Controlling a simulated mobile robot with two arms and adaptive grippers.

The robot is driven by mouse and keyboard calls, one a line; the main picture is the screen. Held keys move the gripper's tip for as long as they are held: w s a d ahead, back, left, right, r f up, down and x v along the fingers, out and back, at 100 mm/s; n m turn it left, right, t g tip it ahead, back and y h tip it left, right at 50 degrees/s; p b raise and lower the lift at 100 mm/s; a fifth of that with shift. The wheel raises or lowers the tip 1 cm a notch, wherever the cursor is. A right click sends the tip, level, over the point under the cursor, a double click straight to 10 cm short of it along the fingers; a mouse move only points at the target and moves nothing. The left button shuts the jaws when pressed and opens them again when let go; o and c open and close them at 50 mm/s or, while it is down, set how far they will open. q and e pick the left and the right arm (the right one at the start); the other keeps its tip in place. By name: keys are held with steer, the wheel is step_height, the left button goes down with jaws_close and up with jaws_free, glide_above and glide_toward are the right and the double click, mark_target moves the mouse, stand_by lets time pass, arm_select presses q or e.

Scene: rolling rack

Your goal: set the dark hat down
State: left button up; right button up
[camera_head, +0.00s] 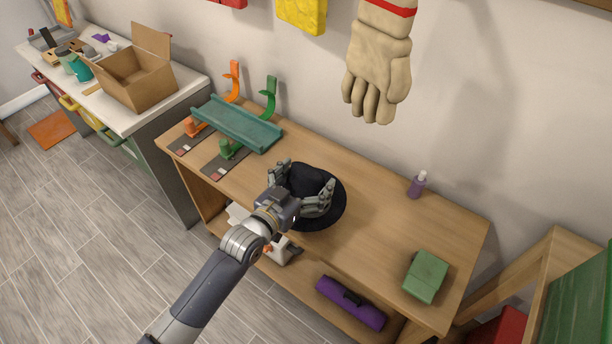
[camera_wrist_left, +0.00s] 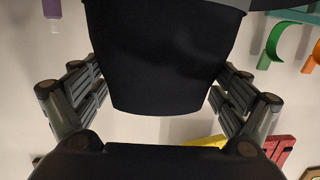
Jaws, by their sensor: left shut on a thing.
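The dark hat (camera_head: 309,177) has a round crown and a wide brim, and shows over the middle of the wooden bench (camera_head: 393,229) in the head view. My left gripper (camera_head: 303,188) is shut on its crown, one finger on each side. In the left wrist view the black crown (camera_wrist_left: 165,55) fills the space between the fingers (camera_wrist_left: 160,98). The head view does not clearly show whether the brim touches the bench top or hangs just above it. My right gripper is in neither view.
A teal tray (camera_head: 238,124) with orange and green hooked stands is left of the hat. A purple bottle (camera_head: 417,185) and a green box (camera_head: 426,277) are to the right. Bare bench top lies between. A beige glove (camera_head: 378,70) hangs above.

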arm_select(q)
steer(key=w, duration=0.2)
steer(key=shift+w+a+f, duration=0.1)
steer(key=shift+w+a, duration=0.05)
steer(key=shift+w, duration=0.2)
steer(key=f, duration=0.3)
steer(key=shift+w, duration=0.35)
steer(key=shift+f, duration=0.25)
steer(key=shift+f, duration=0.1)
steer(key=o, duration=1.1)
steer(key=shift+f, duration=0.1)
